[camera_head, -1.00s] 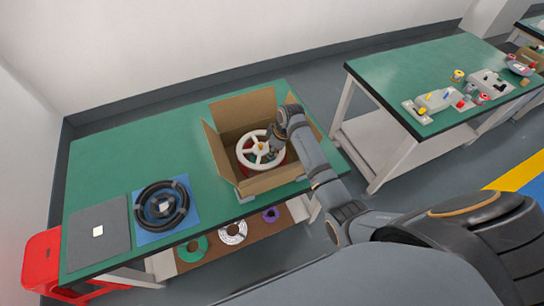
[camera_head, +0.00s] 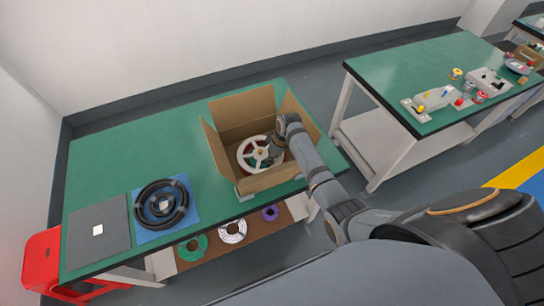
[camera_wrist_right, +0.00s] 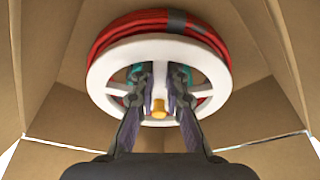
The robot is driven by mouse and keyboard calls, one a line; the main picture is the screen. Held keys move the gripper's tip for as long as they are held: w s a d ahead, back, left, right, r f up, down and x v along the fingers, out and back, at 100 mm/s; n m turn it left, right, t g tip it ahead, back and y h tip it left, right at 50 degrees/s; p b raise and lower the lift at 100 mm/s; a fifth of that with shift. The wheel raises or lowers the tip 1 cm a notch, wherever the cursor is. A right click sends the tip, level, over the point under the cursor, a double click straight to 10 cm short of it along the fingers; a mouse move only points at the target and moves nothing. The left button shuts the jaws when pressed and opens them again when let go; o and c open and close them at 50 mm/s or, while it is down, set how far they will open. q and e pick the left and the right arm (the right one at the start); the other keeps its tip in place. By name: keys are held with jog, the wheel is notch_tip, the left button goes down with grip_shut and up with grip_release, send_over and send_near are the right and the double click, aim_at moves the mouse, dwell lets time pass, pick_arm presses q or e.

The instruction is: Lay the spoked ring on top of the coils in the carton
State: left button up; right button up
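The white spoked ring (camera_head: 243,155) is inside the open carton (camera_head: 216,150), over a red coil. In the right wrist view the ring (camera_wrist_right: 101,78) lies roughly flat against the red coil (camera_wrist_right: 125,25), which shows beyond its far rim and between spokes. My right gripper (camera_head: 268,156) reaches down into the carton from the right. Its two fingers (camera_wrist_right: 160,85) stand on either side of a spoke, close against it, and appear shut on it. A small yellow knob (camera_wrist_right: 158,108) sits on the ring between the fingers. Whether the ring fully rests on the coil is unclear. My left gripper is not in view.
The carton's flaps stand open around my right arm. Left on the green table (camera_head: 110,160) are a black coil (camera_head: 142,211) on a blue mat and a grey panel (camera_head: 98,250). Green, white and purple coils lie on a shelf below. The table's back left is clear.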

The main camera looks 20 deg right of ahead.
jog(key=o, duration=0.4)
jog(key=shift+s+f, duration=0.1)
jog(key=shift+f, duration=0.2)
jog(key=shift+r, duration=0.35)
jog(key=v, duration=1.2)
jog(key=shift+r, duration=0.4)
